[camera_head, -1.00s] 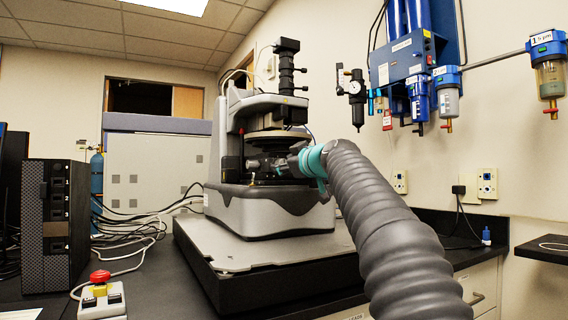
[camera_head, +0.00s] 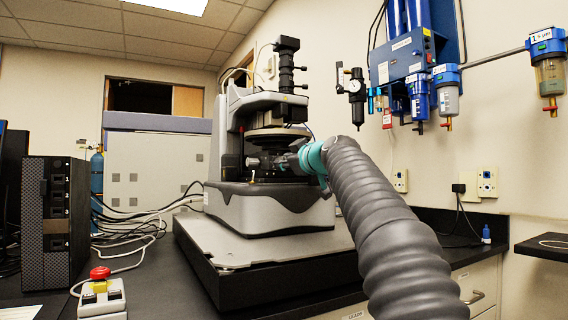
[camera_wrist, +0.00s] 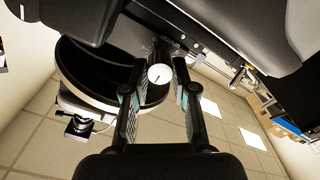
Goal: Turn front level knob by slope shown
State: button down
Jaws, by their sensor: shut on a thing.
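The stylus profiler (camera_head: 262,208) stands on a grey plate, with a dark round stage (camera_head: 275,142) above its grey base. My gripper (camera_wrist: 158,84) reaches into the gap under the stage from the right. In the wrist view a small white round knob face (camera_wrist: 160,75) with a dark mark sits between my fingertips. My gripper is shut on this knob, one finger on each side. No readable slope display shows.
A red-topped button box (camera_head: 101,290) and a black tower with numbered slots (camera_head: 44,210) stand at the left. Cables (camera_head: 140,228) lie behind them. Blue filters (camera_head: 418,100) hang on the right wall. The stage and profiler base closely surround my gripper.

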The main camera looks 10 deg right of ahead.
jog(key=n+b, duration=0.1)
jog(key=n, duration=0.2)
jog(key=shift+f+b, duration=0.25)
jog(key=shift+b, duration=0.1)
jog(key=n, duration=0.4)
jog(key=shift+r+b, duration=0.25)
jog(key=shift+b, duration=0.15)
jog(key=n+b, duration=0.1)
jog(key=n, duration=0.6)
jog(key=shift+n, duration=0.3)
jog(key=c, duration=0.9)
grip_release()
jog(key=shift+c, duration=0.2)
